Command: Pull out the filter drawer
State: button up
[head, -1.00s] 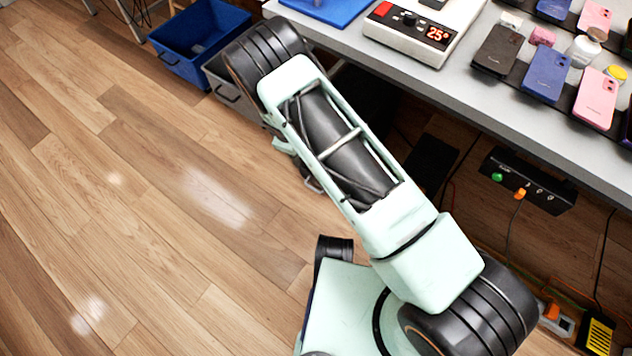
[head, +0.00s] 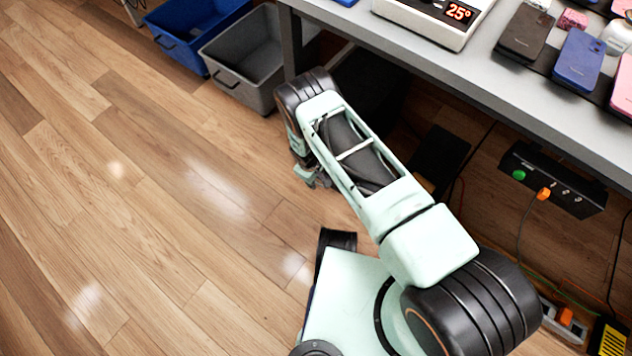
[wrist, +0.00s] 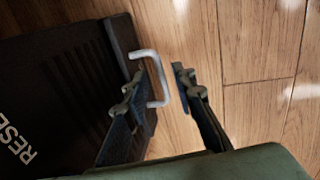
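In the wrist view, a dark box (wrist: 60,95) with partly visible pale lettering lies at the left, and a light grey U-shaped handle (wrist: 159,72) sticks out from its right edge. The handle is on what looks like the front of the filter drawer (wrist: 122,45). My gripper (wrist: 158,84) is open, one finger on each side of the handle's outer bar. I cannot tell whether either finger touches it. In the head view, my gripper (head: 312,178) is low under the table's front edge, partly hidden by my arm, beside the dark box (head: 368,90).
A grey bin (head: 240,60) and a blue bin (head: 190,25) stand on the floor to the left. The grey table (head: 450,75) overhangs the box and carries phones and a heater with a display. A black control box (head: 555,180) hangs at right. Wooden floor at left is clear.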

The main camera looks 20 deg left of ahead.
jog(key=shift+w+f, duration=0.1)
jog(key=shift+f, duration=0.5)
grip_shut()
